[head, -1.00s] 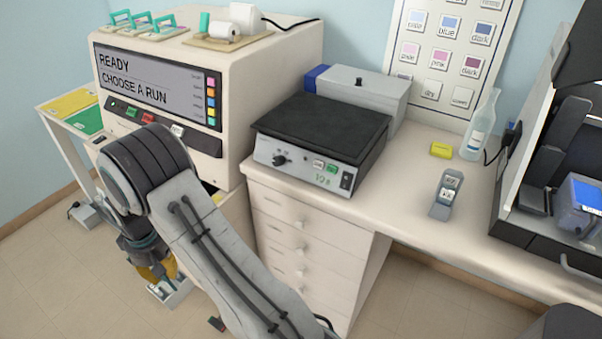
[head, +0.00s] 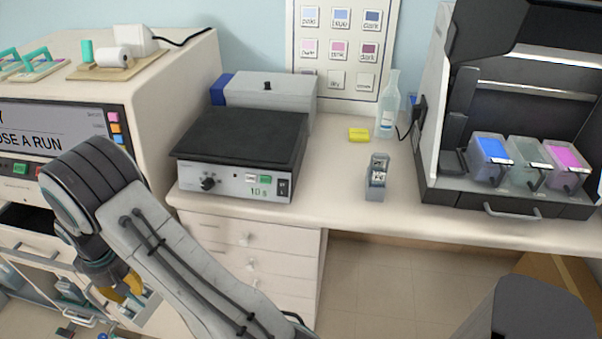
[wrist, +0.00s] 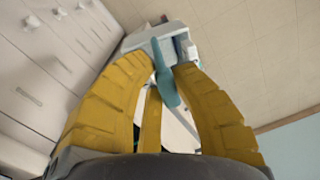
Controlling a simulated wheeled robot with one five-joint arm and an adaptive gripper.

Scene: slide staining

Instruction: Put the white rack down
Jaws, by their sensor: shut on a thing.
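My gripper (wrist: 165,68) shows yellow fingers in the wrist view, shut on the white rack (wrist: 142,38). A teal handle (wrist: 164,80) sticks up between the fingers. Small pale and dark items show at the rack's right side, too small to tell. In the head view my gripper (head: 124,287) hangs low at the lower left, in front of the bench and below its top. The rack is mostly hidden there by my arm and fingers. It is held up off the bench, over the floor side.
A black-topped hotplate (head: 240,142) stands on the bench (head: 330,200). A hood (head: 510,205) holds blue, grey and pink containers. Clear bench lies before the device.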

